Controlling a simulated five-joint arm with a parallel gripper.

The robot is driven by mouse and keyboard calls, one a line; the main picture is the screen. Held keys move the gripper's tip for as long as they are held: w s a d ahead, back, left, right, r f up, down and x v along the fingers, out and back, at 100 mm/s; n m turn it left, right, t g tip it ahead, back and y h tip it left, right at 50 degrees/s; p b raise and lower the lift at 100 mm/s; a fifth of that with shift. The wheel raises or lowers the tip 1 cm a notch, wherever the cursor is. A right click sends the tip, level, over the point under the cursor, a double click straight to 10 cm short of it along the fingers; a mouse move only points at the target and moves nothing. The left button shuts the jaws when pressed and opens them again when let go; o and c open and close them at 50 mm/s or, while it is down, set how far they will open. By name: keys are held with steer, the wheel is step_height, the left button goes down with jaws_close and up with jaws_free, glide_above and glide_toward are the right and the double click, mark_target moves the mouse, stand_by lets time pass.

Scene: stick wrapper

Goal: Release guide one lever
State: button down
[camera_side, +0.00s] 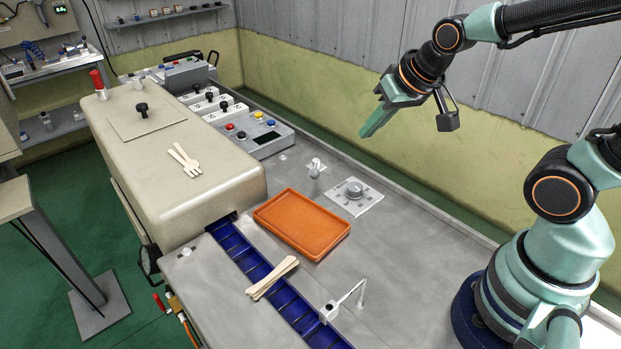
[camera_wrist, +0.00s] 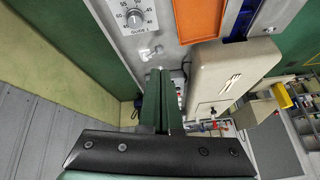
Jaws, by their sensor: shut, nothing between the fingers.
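A small pale lever (camera_side: 316,168) stands on the grey table, between the orange tray and the control box. It also shows in the wrist view as a pale shape (camera_wrist: 147,51) just beyond my fingertips. A grey dial (camera_side: 355,189) on a square plate is beside it; in the wrist view the dial (camera_wrist: 134,18) has numbers and a "GUIDE" label whose digit is hard to read. My gripper (camera_side: 367,132) is shut and empty, raised above the table to the right of the lever. Its fingers (camera_wrist: 160,72) look closed together in the wrist view.
An orange tray (camera_side: 301,223) lies near a blue conveyor (camera_side: 246,262) with wooden sticks (camera_side: 273,277) across it. A beige machine housing (camera_side: 205,190) with wooden forks on top stands left. A control box (camera_side: 250,133) with coloured buttons is behind. A thin bracket (camera_side: 345,296) stands in front.

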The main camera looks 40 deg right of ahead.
steer(key=w+d+f+m+t, duration=0.1)
steer(key=w+f+m, duration=0.4)
steer(key=f, duration=0.6)
steer(key=shift+w+d+m+t, duration=0.3)
steer(key=shift+d+m, duration=0.15)
steer(key=shift+m, duration=0.35)
steer(key=shift+x, duration=5)
